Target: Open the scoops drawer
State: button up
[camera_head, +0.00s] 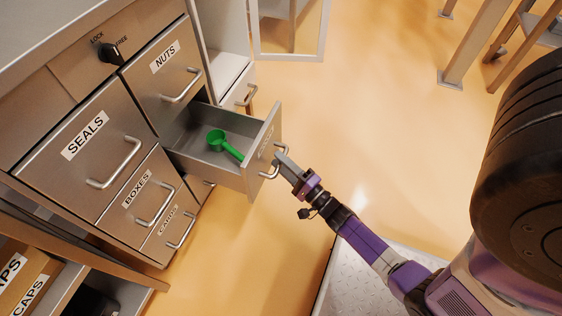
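The scoops drawer (223,148) is pulled well out of the steel cabinet, below the NUTS drawer. A green scoop (224,144) lies inside it. The label on its front is turned edge-on and I cannot read it. The bar handle (284,155) is on the drawer's outer face. My gripper (279,157) is at this handle, with its fingers overlapping it. The fingertips are small and partly hidden, so I cannot tell whether they are closed around the bar.
Shut drawers labelled NUTS (165,75), SEALS (85,150), BOXES (140,195) and another low one surround it. A lock knob (110,53) sits above, its pointer hard to read. A shelf with CAPS boxes (25,285) is at lower left. Open floor (390,140) lies right.

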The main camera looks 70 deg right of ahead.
jog(key=v, duration=0.8)
jog(key=shift+p, duration=0.45)
jog(key=shift+w, duration=0.1)
